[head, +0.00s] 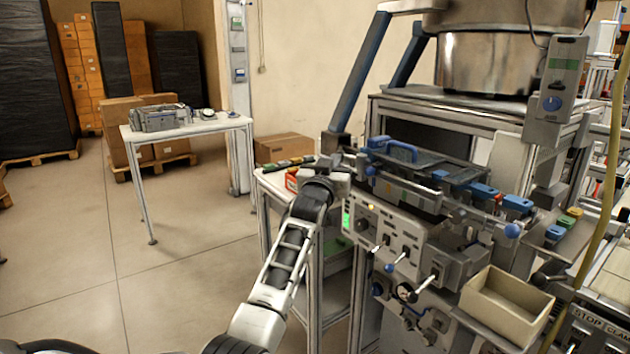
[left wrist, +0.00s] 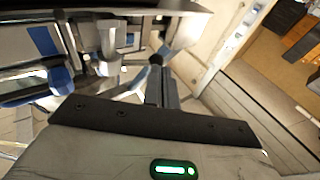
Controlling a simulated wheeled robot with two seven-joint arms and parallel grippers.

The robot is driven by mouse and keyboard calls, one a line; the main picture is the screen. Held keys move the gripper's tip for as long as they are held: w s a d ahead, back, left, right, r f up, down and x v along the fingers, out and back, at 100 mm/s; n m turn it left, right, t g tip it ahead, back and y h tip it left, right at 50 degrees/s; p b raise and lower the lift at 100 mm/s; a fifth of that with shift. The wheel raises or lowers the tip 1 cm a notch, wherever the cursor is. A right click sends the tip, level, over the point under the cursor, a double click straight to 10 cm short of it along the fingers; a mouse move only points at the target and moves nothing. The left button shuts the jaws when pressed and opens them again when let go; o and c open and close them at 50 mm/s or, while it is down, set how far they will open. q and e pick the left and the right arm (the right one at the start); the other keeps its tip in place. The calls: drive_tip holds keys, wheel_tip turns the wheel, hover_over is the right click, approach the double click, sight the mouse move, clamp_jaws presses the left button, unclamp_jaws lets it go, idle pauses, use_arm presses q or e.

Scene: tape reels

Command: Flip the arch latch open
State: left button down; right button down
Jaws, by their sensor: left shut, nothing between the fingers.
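A blue arch-shaped piece (head: 393,149), which looks like the arch latch, stands on the dark lid of the machine's long top unit in the head view. My left gripper (head: 354,157) is at the left end of that unit, just left of the blue arch. Its fingers (left wrist: 160,82) are together and empty in the left wrist view. I cannot tell whether they touch the machine. In the left wrist view blue and metal parts lie at the left, and I cannot tell which is the latch. My right gripper is not in view.
Below the unit is a control panel (head: 405,240) with levers and knobs. A beige bin (head: 507,305) sits at the front right. A large steel bowl (head: 490,60) stands above the machine. A side table (head: 190,128) stands far left, with open floor in front of it.

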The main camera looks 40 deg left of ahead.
use_arm(q)
drive_tip(key=a+v, duration=0.2)
drive_tip(key=v, duration=1.1)
drive_tip(key=shift+s+b, duration=0.35)
drive_tip(key=shift+s, duration=0.15)
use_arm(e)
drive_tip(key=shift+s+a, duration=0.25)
